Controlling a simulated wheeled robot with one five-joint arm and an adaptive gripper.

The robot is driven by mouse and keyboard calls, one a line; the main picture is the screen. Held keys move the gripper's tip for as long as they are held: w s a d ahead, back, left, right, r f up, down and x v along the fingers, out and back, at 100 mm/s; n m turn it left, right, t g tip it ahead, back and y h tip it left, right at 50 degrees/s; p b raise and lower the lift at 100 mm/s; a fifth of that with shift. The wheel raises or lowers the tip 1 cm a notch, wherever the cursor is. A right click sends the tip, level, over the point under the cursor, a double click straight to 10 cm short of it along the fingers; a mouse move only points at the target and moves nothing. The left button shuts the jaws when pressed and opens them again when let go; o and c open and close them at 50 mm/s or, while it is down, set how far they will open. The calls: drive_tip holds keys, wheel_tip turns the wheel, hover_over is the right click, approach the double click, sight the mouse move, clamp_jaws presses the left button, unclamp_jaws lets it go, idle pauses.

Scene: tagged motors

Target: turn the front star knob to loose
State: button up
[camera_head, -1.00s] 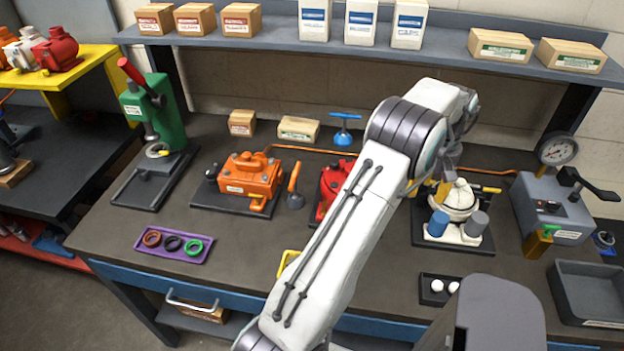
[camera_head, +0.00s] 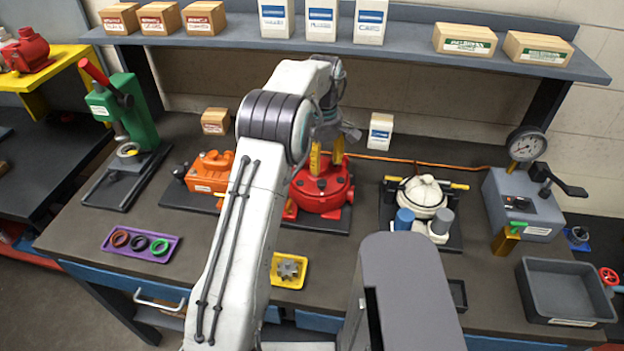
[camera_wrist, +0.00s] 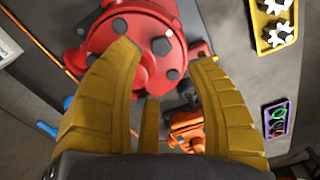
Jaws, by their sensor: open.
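The red round motor housing (camera_head: 320,192) stands on a dark base plate at the middle of the bench. The wrist view shows its round red top (camera_wrist: 135,45) with several dark faceted knobs, one a dark knob (camera_wrist: 161,46) between the fingertips. I cannot tell which knob is the front star knob, or its setting. My gripper (camera_head: 327,152) points down just above the red housing. In the wrist view my gripper (camera_wrist: 165,62) has its yellow fingers spread apart with nothing between them. Contact with the housing cannot be made out.
An orange motor (camera_head: 210,173) sits left of the red one, and a white round unit (camera_head: 424,197) sits right. A yellow tray (camera_head: 304,272) holding a metal gear lies in front. A grey gauge box (camera_head: 520,205) and a grey bin (camera_head: 568,293) stand farther right.

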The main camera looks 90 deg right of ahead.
sight(322, 182)
drive_tip(key=n, duration=0.3)
drive_tip(key=shift+a+f, duration=0.1)
drive_tip(key=shift+f, duration=0.05)
drive_tip(key=shift+f+p, duration=0.8)
drive_tip(key=shift+f, duration=2.75)
drive_tip(key=shift+o, duration=0.3)
clamp_jaws()
